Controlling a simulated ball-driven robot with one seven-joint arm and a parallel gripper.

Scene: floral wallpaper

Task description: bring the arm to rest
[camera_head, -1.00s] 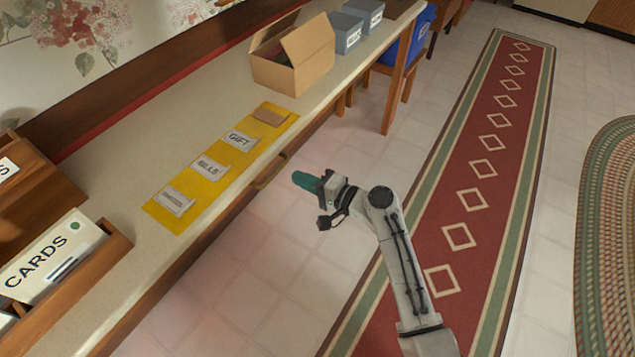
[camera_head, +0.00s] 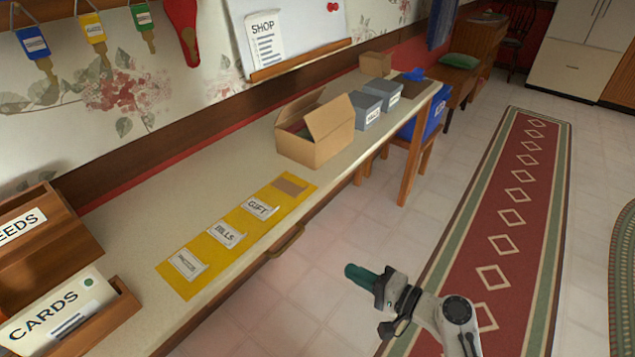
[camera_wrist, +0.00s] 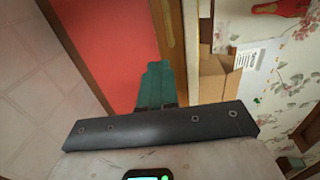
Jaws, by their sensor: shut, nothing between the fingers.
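My gripper (camera_head: 362,276) is in the lower right of the head view, over the floor in front of the counter. Its teal fingers point left toward the counter's front edge and hold nothing. In the wrist view the two teal fingers (camera_wrist: 155,85) lie side by side, closed together. My grey arm runs down to the bottom right of the head view. The gripper is apart from the counter (camera_head: 236,180).
On the counter are a yellow mat (camera_head: 212,259) with labelled cards, an open cardboard box (camera_head: 325,146), grey boxes (camera_head: 382,95) and wooden holders (camera_head: 45,240). A chair (camera_head: 412,165) stands under the counter. The red runner (camera_head: 515,210) and tiled floor are clear.

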